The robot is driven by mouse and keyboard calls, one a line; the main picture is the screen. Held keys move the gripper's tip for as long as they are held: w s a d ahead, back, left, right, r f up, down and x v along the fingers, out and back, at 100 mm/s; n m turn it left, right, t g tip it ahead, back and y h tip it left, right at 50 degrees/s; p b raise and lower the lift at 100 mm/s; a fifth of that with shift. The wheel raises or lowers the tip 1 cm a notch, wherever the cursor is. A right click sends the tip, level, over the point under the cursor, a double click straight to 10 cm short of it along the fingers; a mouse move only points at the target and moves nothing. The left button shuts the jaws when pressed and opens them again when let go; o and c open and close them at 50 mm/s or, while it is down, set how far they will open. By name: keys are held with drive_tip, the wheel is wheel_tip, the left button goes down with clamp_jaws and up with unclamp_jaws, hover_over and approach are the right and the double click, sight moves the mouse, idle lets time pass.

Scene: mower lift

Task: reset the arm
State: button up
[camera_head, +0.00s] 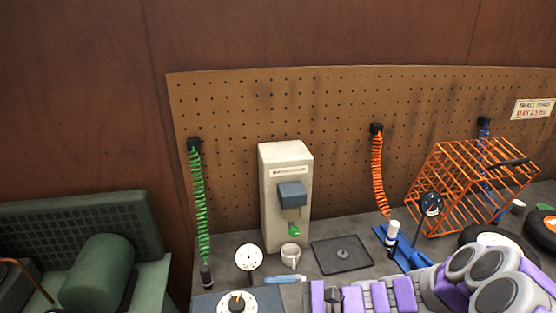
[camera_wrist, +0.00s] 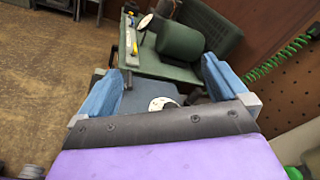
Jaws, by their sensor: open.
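My gripper (camera_wrist: 156,75) shows in the wrist view with its two blue fingers spread wide apart. Nothing is held between them. A white round dial (camera_wrist: 162,103) shows beyond the gap, and the green mower (camera_wrist: 180,45) with its cylinder lies farther off. In the head view my purple and grey arm (camera_head: 405,296) reaches in low from the right, over the front of the bench.
The bench carries a cream dispenser (camera_head: 270,215), a white mug (camera_head: 290,256), a dark square plate (camera_head: 342,254), dial gauges (camera_head: 248,258) and an orange wire cage (camera_head: 465,190). Green (camera_head: 202,220) and orange (camera_head: 379,175) coiled hoses hang from the pegboard (camera_head: 330,110). The green mower (camera_head: 100,275) stands left.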

drive_tip(key=s+a+r+n+g+h, duration=0.2)
drive_tip(key=s+n+g+h, duration=0.4)
drive_tip(key=s, duration=0.7)
drive_tip(key=s+d+r+n+t+h, duration=0.1)
drive_tip(key=s+d+n+t+h, duration=0.2)
drive_tip(key=s+d+h, duration=0.8)
drive_tip(key=s+d+n, duration=0.1)
drive_tip(key=d+n, duration=0.1)
drive_tip(key=d, duration=0.2)
drive_tip(key=shift+d+r+n+t, duration=0.3)
drive_tip(key=shift+d, duration=0.1)
drive_tip(key=shift+a, duration=0.3)
drive_tip(key=shift+d, duration=0.15)
